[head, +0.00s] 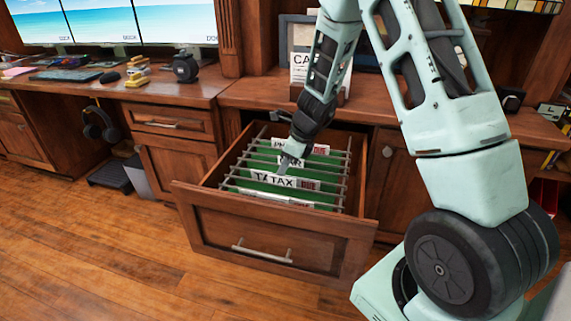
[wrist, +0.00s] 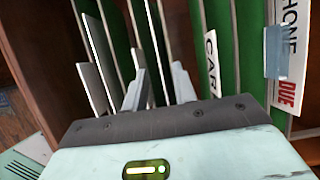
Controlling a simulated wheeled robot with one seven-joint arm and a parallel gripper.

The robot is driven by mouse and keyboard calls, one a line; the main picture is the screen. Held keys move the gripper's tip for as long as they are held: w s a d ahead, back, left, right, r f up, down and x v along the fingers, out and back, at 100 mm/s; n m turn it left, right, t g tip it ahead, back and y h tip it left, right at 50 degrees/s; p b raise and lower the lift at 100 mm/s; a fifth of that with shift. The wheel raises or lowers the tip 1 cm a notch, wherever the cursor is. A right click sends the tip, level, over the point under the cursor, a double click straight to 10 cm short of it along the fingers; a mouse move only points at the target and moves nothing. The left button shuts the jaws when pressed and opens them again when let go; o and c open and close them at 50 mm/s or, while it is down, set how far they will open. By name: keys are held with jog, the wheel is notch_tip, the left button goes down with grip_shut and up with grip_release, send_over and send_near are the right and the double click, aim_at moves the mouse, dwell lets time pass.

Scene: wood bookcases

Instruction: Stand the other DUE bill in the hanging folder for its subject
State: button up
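The open drawer (head: 270,232) holds green hanging folders with PHONE, CAR and TAX lettering. A white bill lettered PHONE with a red DUE mark (wrist: 289,92) stands at the right of the wrist view; its red mark also shows at the back in the head view (head: 320,149). A white bill lettered TAX with a red mark (head: 307,184) stands nearer the drawer front. The CAR label (wrist: 210,64) lies between my gripper and the PHONE bill. My gripper (wrist: 159,82) is open over the folders, its fingers apart with nothing visibly held. It partly hides the labels in the head view (head: 287,166).
Metal rails (head: 340,180) cross the drawer. The desk (head: 110,85) at left carries a keyboard, mouse and small items. The wood floor (head: 90,240) at front left is clear.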

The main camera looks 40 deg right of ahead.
dwell(0.3)
jog(key=p+v, duration=0.5)
jog(key=v, duration=1.2)
jog(key=shift+s+r+p, duration=0.15)
jog(key=shift+s+p, duration=0.05)
jog(key=shift+p, duration=0.15)
